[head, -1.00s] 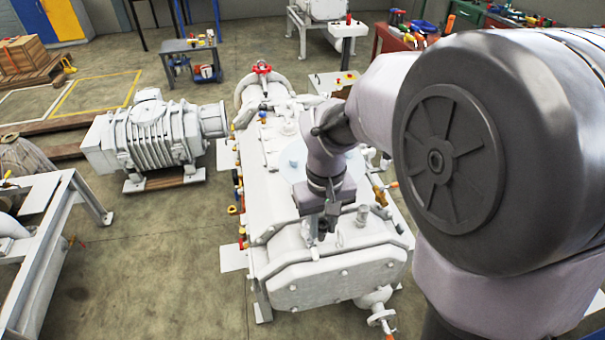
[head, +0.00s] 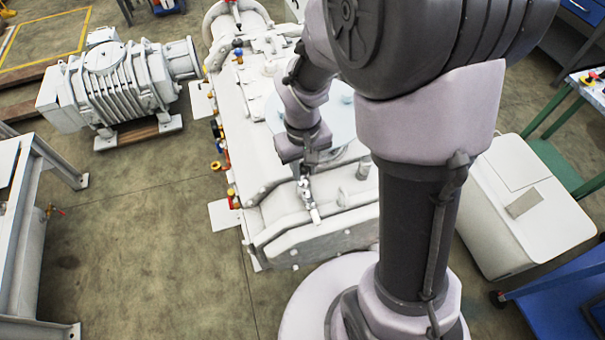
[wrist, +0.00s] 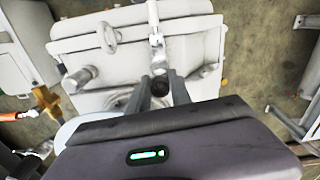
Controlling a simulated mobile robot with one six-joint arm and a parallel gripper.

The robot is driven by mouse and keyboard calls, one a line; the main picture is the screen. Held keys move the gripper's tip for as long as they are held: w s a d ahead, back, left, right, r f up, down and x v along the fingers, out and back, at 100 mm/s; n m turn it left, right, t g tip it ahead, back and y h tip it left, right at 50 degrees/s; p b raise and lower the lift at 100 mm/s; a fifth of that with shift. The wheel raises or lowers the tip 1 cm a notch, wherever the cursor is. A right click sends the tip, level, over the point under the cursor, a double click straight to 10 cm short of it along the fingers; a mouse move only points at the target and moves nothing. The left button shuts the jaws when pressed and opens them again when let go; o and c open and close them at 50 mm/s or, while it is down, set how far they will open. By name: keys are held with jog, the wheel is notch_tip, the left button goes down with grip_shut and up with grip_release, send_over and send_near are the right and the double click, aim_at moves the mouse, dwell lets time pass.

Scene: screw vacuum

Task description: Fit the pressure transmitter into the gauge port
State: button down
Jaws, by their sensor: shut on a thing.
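My gripper (wrist: 161,92) is shut on the pressure transmitter, whose dark round end (wrist: 160,86) shows between the fingertips in the wrist view. In the head view my gripper (head: 305,174) is low over the near end of the white vacuum pump (head: 262,170). A slim silver-and-white piece (head: 309,203) shows just in front of the fingers; it is also in the wrist view (wrist: 155,38). I cannot tell whether it belongs to the transmitter or to the pump. I cannot make out the gauge port's opening.
A silver stub (head: 363,170) stands on the pump right of my gripper; a handwheel (wrist: 107,36) shows in the wrist view. A ribbed grey-white machine (head: 115,80) is at left, a white cabinet (head: 525,210) at right. Open floor (head: 150,240) lies left of the pump.

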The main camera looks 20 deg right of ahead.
aim_at(303, 170)
notch_tip(303, 170, down, 4)
jog(key=shift+r+b, duration=0.2)
jog(key=shift+b, duration=0.35)
jog(key=shift+w+r, duration=0.1)
jog(key=shift+r, duration=0.05)
jog(key=c, duration=1.2)
grip_release()
jog(key=shift+o, duration=0.2)
notch_tip(303, 170, up, 15)
jog(key=p, duration=0.5)
jog(key=s+a+r+m+t+y, duration=0.1)
jog(key=s+a+r+m+t, duration=0.1)
jog(key=s+r, duration=0.3)
jog(key=s+a+r+m+t+y, duration=0.1)
jog(key=s+a+r+m+t, duration=0.1)
jog(key=s+r, duration=0.4)
jog(key=shift+s+r+m+t, duration=0.25)
jog(key=shift+s+m+t, duration=0.45)
jog(key=shift+s+t, duration=0.25)
